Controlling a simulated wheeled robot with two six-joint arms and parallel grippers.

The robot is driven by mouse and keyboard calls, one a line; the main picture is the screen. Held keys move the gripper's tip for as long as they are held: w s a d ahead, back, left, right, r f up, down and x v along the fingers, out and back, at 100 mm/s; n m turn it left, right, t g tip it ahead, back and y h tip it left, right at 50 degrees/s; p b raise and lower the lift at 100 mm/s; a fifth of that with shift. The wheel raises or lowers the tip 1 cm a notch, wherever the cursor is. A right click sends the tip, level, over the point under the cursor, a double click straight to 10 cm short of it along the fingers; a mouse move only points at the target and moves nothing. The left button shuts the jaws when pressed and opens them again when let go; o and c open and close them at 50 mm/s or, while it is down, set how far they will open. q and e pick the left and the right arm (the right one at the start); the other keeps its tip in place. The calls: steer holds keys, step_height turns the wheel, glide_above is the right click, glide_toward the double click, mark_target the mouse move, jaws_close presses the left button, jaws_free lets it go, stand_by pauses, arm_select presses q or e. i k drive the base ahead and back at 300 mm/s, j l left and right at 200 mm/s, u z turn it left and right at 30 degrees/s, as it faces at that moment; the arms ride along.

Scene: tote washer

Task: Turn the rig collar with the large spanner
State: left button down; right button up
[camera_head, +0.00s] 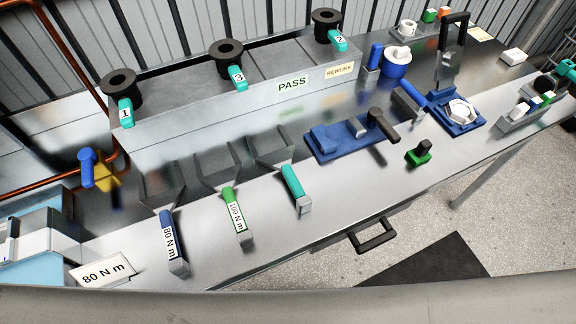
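A blue plate (476,124) at the right of the bench carries a pale hexagonal collar-like part (461,110). Neither of my grippers shows in the head view.
A blue fixture (331,143) with a black-knobbed lever (382,124) stands mid-bench. A green block with a black knob (418,154) is near the front edge. An 80 N m card (103,269) lies front left. A raised ledge (180,108) with numbered black cups runs behind.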

mark_target(280, 160)
steer(key=k+j+u, duration=0.15)
steer(key=u, duration=0.2)
steer(key=k+j+u, duration=0.3)
steer(key=i+l+u, duration=0.1)
steer(key=u, duration=1.5)
